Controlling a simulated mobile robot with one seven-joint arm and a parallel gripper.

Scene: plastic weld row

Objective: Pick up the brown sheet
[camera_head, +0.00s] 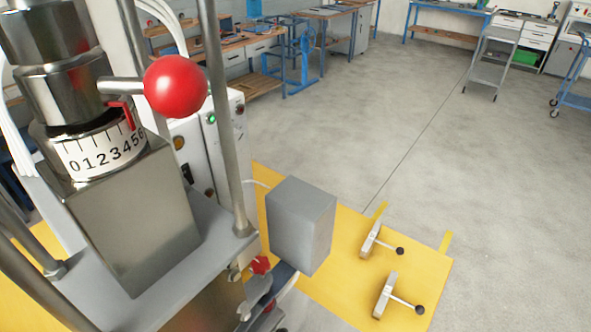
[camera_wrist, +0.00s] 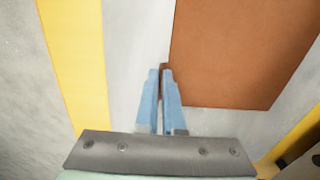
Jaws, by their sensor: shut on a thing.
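A flat brown sheet (camera_wrist: 240,50) fills the upper right of the wrist view, over a pale grey surface. My gripper (camera_wrist: 164,72) has two blue fingers close together, with their tips at the sheet's left edge. A small brown piece shows between the tips, and the jaws are shut on it. Its join with the wide brown face is hard to make out. In the head view I cannot clearly make out my gripper or the sheet.
A press with a red knob (camera_head: 176,86) and a numbered dial stands close on the left. Workbenches line the back. The grey floor (camera_head: 500,150) to the right is clear.

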